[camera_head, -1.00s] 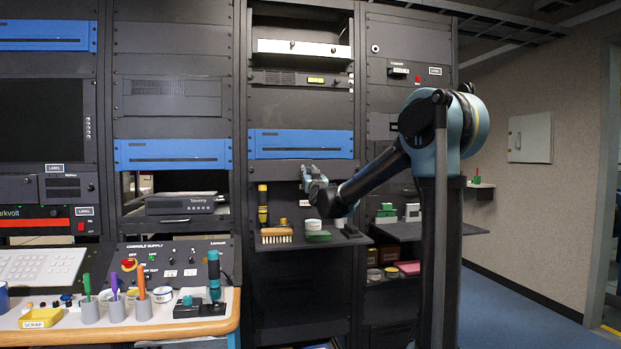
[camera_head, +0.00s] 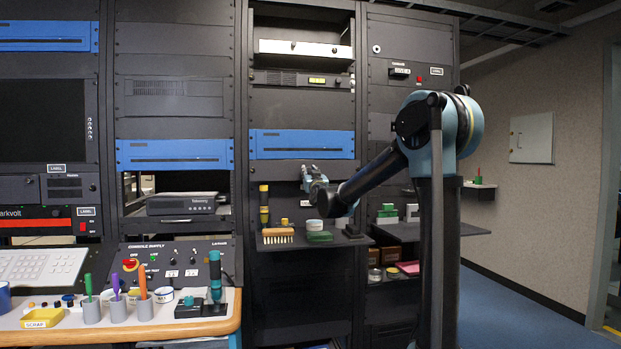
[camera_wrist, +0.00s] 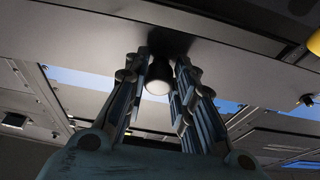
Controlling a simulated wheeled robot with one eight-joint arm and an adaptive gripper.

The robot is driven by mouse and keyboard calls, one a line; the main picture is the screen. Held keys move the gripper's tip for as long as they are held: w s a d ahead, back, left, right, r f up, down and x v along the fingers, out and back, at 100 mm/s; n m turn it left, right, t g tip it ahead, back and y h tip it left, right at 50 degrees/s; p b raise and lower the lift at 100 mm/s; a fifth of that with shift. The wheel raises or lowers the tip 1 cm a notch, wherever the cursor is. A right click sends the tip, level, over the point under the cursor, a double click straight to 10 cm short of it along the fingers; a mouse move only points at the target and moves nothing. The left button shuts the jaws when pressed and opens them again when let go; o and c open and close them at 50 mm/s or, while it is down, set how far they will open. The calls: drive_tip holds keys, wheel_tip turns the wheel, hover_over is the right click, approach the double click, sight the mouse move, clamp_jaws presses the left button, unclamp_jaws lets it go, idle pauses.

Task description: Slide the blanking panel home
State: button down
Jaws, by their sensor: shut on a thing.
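A dark grey panel (camera_head: 270,171) spans the rack bay just below the blue unit in the head view. I take it for the blanking panel. My gripper (camera_head: 305,172) is at its front, near the middle. In the wrist view, my gripper (camera_wrist: 166,60) has its two fingers on either side of a short dark knob (camera_wrist: 158,76) with a pale end, on the grey panel face. The fingers are shut on this knob. The fingers and arm hide part of the panel, and I cannot tell how far it stands out from the rack.
The blue unit (camera_head: 302,144) sits directly above. A desk with tools (camera_head: 130,325) stands at left.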

drive_tip(key=w+a, duration=0.2)
drive_tip(key=w, duration=0.5)
idle(5.0)
drive_tip(key=c, duration=1.3)
unclamp_jaws()
drive_tip(key=o, duration=1.3)
